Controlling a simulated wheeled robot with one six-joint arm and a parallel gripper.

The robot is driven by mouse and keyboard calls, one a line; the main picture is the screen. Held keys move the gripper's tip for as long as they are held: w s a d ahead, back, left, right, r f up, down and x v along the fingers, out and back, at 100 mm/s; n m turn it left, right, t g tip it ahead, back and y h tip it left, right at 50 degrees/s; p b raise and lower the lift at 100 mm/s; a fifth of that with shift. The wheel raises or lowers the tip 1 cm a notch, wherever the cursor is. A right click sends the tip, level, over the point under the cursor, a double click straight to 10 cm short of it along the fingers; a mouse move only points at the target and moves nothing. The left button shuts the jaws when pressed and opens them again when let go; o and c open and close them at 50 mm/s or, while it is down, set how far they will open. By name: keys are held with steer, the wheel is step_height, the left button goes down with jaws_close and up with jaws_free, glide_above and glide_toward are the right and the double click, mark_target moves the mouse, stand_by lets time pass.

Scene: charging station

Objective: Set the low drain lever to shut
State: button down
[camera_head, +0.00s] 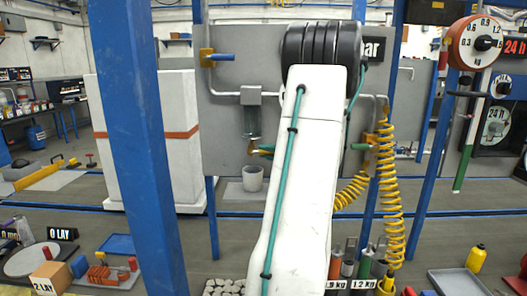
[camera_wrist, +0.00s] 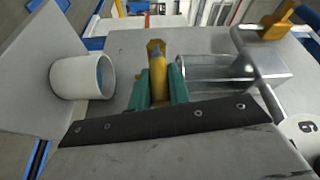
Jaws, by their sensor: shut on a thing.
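The low drain lever (camera_wrist: 157,72) is yellow and sits between the teal fingers of my gripper (camera_wrist: 159,85) in the wrist view. The fingers are shut on it, one on each side. In the head view, a small yellow part of the lever (camera_head: 252,147) shows beneath the sight glass (camera_head: 250,121), beside my fingertips. My arm hides the rest of the gripper there. The glass tube also shows right of the fingers in the wrist view (camera_wrist: 215,72). The lever's exact angle is hard to tell.
A white cup (camera_wrist: 78,77) stands below the drain; it also shows in the head view (camera_head: 253,178). A blue-handled valve (camera_head: 221,57) is higher on the grey panel (camera_head: 225,125). A blue post (camera_head: 140,130) stands at left and a coiled yellow hose (camera_head: 388,190) hangs at right.

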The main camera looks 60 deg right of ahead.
steer(key=shift+f+t, duration=0.3)
steer(key=c, duration=1.3)
jaws_free()
steer(key=shift+r, duration=0.1)
steer(key=s, duration=0.8)
steer(key=shift+f, duration=0.35)
steer(key=shift+d+m, duration=0.1)
steer(key=shift+m, duration=0.2)
